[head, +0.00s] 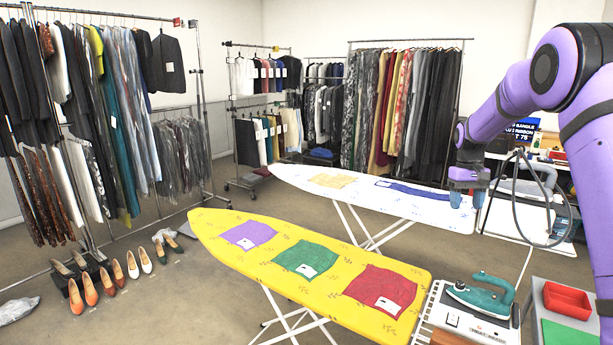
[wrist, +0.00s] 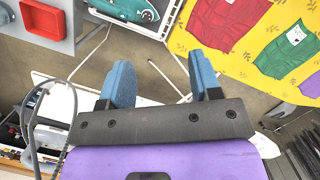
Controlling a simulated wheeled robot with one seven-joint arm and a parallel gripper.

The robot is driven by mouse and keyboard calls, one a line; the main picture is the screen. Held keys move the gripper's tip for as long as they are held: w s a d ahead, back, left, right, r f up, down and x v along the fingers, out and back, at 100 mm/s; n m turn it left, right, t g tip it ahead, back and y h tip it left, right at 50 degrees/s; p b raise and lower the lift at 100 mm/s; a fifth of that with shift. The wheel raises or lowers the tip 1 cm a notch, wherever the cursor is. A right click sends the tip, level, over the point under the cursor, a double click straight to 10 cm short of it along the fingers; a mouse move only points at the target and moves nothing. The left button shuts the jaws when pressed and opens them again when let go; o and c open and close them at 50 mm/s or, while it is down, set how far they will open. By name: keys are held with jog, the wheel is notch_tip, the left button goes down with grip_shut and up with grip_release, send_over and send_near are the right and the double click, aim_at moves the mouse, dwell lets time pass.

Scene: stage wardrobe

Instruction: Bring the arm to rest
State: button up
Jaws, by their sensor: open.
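My gripper (head: 466,198) hangs at the end of my purple arm on the right of the head view, in front of the right end of the white ironing board. In the wrist view my gripper (wrist: 160,82) shows two blue fingers set well apart with nothing between them. It is open and empty. Floor and a thin white leg show beyond the fingers.
A yellow ironing board (head: 215,222) carries purple, green and red cloths. A white ironing board (head: 290,176) stands behind it. A teal iron (head: 482,294) and a red tray (head: 567,300) are at lower right. Clothes racks line the back and left; shoes stand on the floor.

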jog(key=s+a+r+t, duration=0.2)
jog(key=s+a+r, duration=0.2)
jog(key=s+r, duration=0.55)
jog(key=s+a+r+t, duration=0.2)
jog(key=s+a+r, duration=0.3)
jog(key=s+r, duration=0.45)
jog(key=s+a+f+t, duration=0.1)
jog(key=s+a+f, duration=0.1)
jog(key=s, duration=1)
jog(key=s+a+f+t, duration=0.1)
jog(key=s+a+t, duration=0.1)
jog(key=s, duration=1)
jog(key=shift+s+a+f+t, duration=0.3)
jog(key=shift+s+a+f, duration=0.05)
jog(key=shift+a, duration=0.1)
